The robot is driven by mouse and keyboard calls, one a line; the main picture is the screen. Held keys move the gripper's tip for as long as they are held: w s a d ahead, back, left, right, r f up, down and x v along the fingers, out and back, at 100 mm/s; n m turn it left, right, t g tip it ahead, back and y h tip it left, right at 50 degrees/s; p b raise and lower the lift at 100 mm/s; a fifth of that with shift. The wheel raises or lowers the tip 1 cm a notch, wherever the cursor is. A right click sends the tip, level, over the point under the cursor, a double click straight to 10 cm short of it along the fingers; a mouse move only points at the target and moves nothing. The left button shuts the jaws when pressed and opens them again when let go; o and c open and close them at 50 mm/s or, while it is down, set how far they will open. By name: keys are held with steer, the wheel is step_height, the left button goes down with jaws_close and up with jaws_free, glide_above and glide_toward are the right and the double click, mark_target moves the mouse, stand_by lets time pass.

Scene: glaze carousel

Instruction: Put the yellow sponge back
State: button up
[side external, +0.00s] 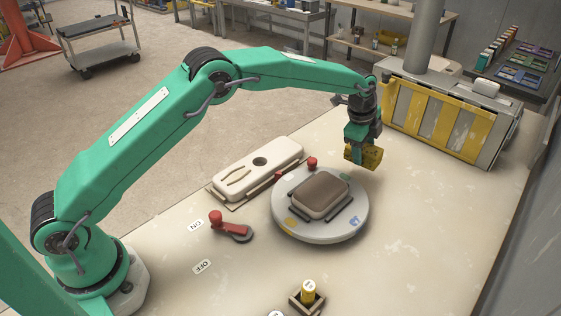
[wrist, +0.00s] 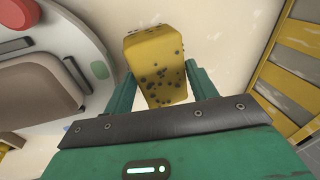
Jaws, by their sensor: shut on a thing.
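The yellow sponge (side external: 369,156) is a block with dark pores. My gripper (side external: 361,146) is shut on it and holds it in the air, above and to the right of the far side of the round turntable (side external: 290,230). In the wrist view the sponge (wrist: 156,65) sits between the two green fingers of my gripper (wrist: 160,90), with its far end sticking out beyond them. A brown block with rounded edges (side external: 319,193) lies in a holder on the turntable; part of it also shows at the left in the wrist view (wrist: 35,90).
A cream tray (side external: 285,157) with a round hole lies behind the turntable. A red lever (side external: 228,226) stands between ON and OFF labels. A small open box with a yellow cylinder (side external: 308,291) is at the front. A yellow-panelled cabinet (side external: 450,118) stands at the back right. The table's right side is clear.

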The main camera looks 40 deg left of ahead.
steer(key=shift+w+a+f, duration=0.9)
steer(key=shift+w+a, duration=0.15)
steer(key=shift+a, duration=0.05)
steer(key=shift+f, duration=2)
steer(key=shift+c, duration=0.2)
steer(key=o, duration=1)
steer(key=shift+f, duration=0.15)
steer(key=v, duration=1)
steer(key=shift+d+r, duration=0.1)
steer(key=shift+r, duration=0.15)
steer(key=shift+v, duration=0.9)
steer(key=shift+s, duration=0.1)
